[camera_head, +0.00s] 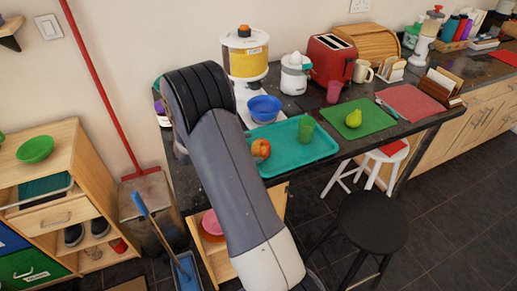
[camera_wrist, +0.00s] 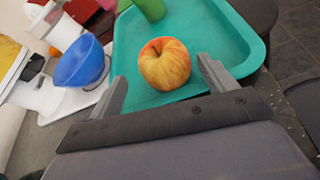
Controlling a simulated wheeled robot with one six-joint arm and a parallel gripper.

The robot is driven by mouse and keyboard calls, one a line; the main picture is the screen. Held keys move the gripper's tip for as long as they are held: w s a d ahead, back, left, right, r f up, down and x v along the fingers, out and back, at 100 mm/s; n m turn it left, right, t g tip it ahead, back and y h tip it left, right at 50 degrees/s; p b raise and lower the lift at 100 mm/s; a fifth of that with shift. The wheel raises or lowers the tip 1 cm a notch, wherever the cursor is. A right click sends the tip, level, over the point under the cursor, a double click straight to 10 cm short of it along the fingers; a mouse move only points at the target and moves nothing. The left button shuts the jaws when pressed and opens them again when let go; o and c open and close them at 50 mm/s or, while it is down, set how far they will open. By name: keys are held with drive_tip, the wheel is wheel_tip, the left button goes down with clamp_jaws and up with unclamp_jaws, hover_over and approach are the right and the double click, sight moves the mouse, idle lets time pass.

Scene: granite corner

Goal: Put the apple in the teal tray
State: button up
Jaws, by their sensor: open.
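A red-and-yellow apple (camera_head: 261,149) rests on the teal tray (camera_head: 311,152), near the tray's left end in the head view. In the wrist view the apple (camera_wrist: 165,63) sits on the teal tray (camera_wrist: 228,48), just beyond and between my fingertips. My gripper (camera_wrist: 160,78) is open, with one finger on each side of the apple and a visible gap to each. In the head view my gripper is hidden behind my arm.
A green cup (camera_head: 306,129) stands on the tray. A blue bowl (camera_head: 264,108) is behind the tray, by a juice dispenser (camera_head: 246,62). A green mat with a pear (camera_head: 354,118) lies to the right. A black stool (camera_head: 372,222) stands in front of the counter.

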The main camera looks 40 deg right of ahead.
sight(260, 142)
drive_tip(key=b+v, duration=0.1)
drive_tip(key=v, duration=0.6)
drive_tip(key=shift+a+r, duration=0.2)
drive_tip(key=shift+a, duration=0.15)
drive_tip(key=p+x, duration=0.2)
drive_tip(key=x, duration=1)
drive_tip(key=shift+p, duration=0.35)
drive_tip(key=shift+w+r+b, duration=0.1)
drive_tip(key=shift+r+b, duration=0.3)
drive_tip(key=shift+r, duration=1.25)
